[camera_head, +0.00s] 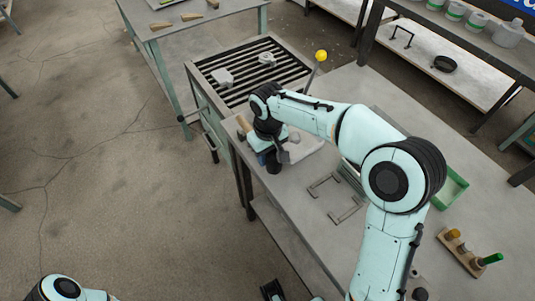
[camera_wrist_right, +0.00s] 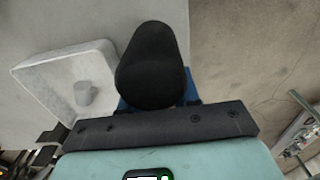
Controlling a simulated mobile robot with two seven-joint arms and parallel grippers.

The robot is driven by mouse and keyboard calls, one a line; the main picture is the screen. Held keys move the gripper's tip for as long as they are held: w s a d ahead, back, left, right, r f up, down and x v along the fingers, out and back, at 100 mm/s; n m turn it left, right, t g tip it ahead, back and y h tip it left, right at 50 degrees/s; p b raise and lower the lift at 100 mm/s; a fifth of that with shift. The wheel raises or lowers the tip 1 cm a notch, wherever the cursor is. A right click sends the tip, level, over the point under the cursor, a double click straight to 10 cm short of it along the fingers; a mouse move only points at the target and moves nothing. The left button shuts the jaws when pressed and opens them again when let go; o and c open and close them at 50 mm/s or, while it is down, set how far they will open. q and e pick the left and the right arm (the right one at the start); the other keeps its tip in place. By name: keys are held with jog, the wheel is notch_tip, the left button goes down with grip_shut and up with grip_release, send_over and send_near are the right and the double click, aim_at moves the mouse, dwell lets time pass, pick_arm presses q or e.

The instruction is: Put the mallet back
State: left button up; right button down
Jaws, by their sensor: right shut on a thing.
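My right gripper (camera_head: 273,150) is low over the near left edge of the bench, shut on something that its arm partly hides. In the right wrist view a black rounded piece (camera_wrist_right: 153,65), likely part of the mallet, stands between the jaws. A blue part (camera_wrist_right: 190,87) shows behind it. I cannot tell whether that wood belongs to the mallet. A dark part at the bottom edge may be my left gripper (camera_head: 272,290); its jaws are unclear.
A pale tray (camera_wrist_right: 50,75) with a small grey cylinder (camera_wrist_right: 84,93) is beside the gripper. A slatted grate (camera_head: 255,75) holds grey pieces behind it. Grey brackets (camera_head: 335,198), a green tray (camera_head: 455,188) and a wooden tool rack (camera_head: 458,256) lie right. Bench is clear in front.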

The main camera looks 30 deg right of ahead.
jog(key=shift+r, duration=0.1)
jog(key=shift+f, duration=0.35)
jog(key=shift+f+b, duration=0.25)
jog(key=shift+b, duration=0.05)
jog(key=c, duration=0.8)
grip_release()
notch_tip(320, 180, up, 13)
jog(key=p, duration=0.3)
jog(key=shift+s+r, duration=0.1)
jog(key=shift+s, duration=0.05)
